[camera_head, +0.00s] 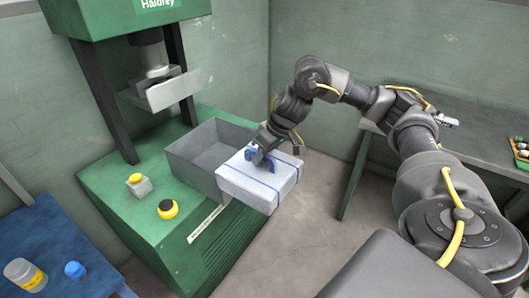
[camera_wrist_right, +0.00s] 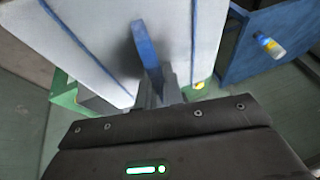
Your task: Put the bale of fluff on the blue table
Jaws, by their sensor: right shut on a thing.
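The bale of fluff (camera_head: 258,184) is a pale block tied with blue straps, with a blue handle on top. My right gripper (camera_head: 264,157) is shut on the blue handle. The bale is tilted a little and overlaps the right edge of the press's grey box in the head view; I cannot tell whether they touch. In the right wrist view the bale (camera_wrist_right: 95,35) fills the upper left, with the handle between the fingers (camera_wrist_right: 158,92). The blue table (camera_head: 62,240) is at the lower left, and it also shows in the right wrist view (camera_wrist_right: 245,50). My left gripper is not in view.
A dark bench (camera_head: 480,140) is at right.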

